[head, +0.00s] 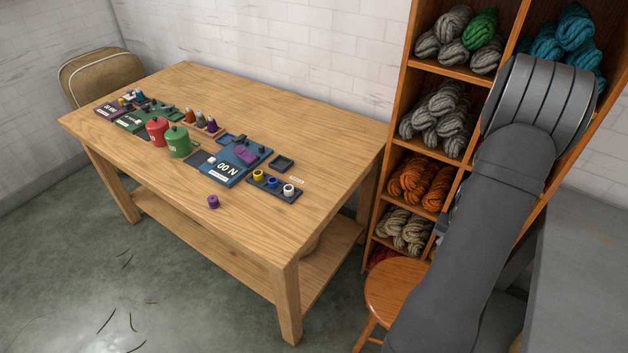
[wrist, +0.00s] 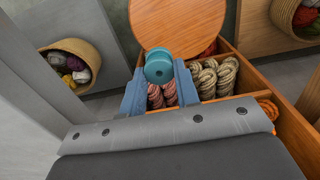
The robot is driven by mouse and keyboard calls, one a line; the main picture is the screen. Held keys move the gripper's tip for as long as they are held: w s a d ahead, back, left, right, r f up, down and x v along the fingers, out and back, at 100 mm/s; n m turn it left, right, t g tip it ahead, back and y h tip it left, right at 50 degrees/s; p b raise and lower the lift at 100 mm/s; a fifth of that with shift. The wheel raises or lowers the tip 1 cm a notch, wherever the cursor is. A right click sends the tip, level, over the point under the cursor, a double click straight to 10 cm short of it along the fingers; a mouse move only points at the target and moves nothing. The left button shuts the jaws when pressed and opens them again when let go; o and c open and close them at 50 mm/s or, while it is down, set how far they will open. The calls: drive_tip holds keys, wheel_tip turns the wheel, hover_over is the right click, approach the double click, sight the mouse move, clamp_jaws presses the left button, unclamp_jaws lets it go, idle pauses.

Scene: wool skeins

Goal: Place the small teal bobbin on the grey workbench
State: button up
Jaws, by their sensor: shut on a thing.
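The small teal bobbin (wrist: 158,69) is held between the blue fingers of my gripper (wrist: 159,76) in the wrist view. My gripper is shut on it, above the shelf's lower cubbies and near the round wooden stool. The grey workbench (head: 585,270) stands at the right edge of the head view, and the part of its top that shows looks bare. In the head view my arm covers its left side, and I cannot make out the gripper or the bobbin there.
A wooden shelf (head: 396,150) full of wool skeins stands behind my arm. The round orange stool (head: 396,287) is close to the arm and shows in the wrist view (wrist: 180,22). A wooden table (head: 300,140) holds bobbins, spools and trays. A basket of yarn (wrist: 70,66) is at left.

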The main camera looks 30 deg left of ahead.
drive_tip(key=s+a+r+n, duration=0.1)
drive_tip(key=a+r+n, duration=0.3)
drive_tip(key=a, duration=0.8)
drive_tip(key=s+a+r+n, duration=0.15)
drive_tip(key=a+n, duration=0.45)
drive_tip(key=a, duration=0.7)
drive_tip(key=s+a+r+n, duration=0.4)
drive_tip(key=s+a, duration=0.3)
drive_tip(key=a, duration=0.3)
drive_tip(key=s+a+r+n, duration=0.3)
drive_tip(key=s+a+n, duration=0.3)
drive_tip(key=a, duration=0.4)
drive_tip(key=shift+s+a+r+n, duration=0.3)
drive_tip(key=shift+s+r+n, duration=0.1)
drive_tip(key=shift+s, duration=0.15)
drive_tip(key=s+a+f, duration=0.2)
drive_tip(key=a, duration=0.1)
drive_tip(key=s+a+f, duration=0.2)
drive_tip(key=a, duration=0.1)
drive_tip(key=s+a+f, duration=0.2)
drive_tip(key=a+f, duration=0.1)
drive_tip(key=shift+a, duration=0.3)
drive_tip(key=shift+s+a+f, duration=0.1)
drive_tip(key=shift+f, duration=1.7)
